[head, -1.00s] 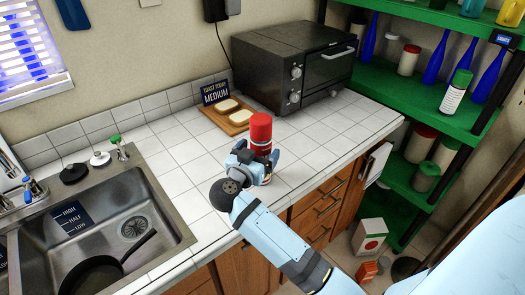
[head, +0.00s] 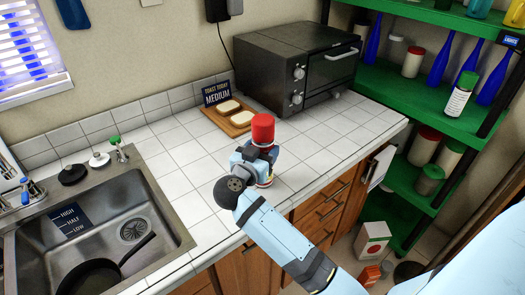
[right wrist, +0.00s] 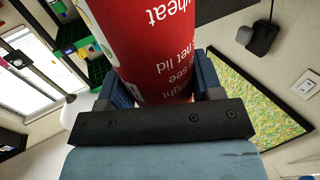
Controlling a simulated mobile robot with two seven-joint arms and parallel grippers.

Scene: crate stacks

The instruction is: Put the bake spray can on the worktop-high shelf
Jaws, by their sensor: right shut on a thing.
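A red can with a red cap (head: 263,128) stands upright at the front of the white tiled worktop (head: 320,135). My right gripper (head: 262,158) is shut around its body below the cap. I cannot tell whether its foot touches the tiles. In the right wrist view the can (right wrist: 150,50) fills the space between the fingers; its white lettering includes "wheat", and the product name is not readable. The green shelf unit (head: 432,118) at the right has a shelf at about worktop height, holding bottles and jars. My left gripper is not in view.
A black toaster oven (head: 270,60) and a board with bread (head: 240,122) stand behind the can. A sink (head: 160,205) with a pan (head: 95,278) is at the left. On the shelf, a white green-capped bottle (head: 459,102) stands near the front edge; blue bottles (head: 440,62) stand behind.

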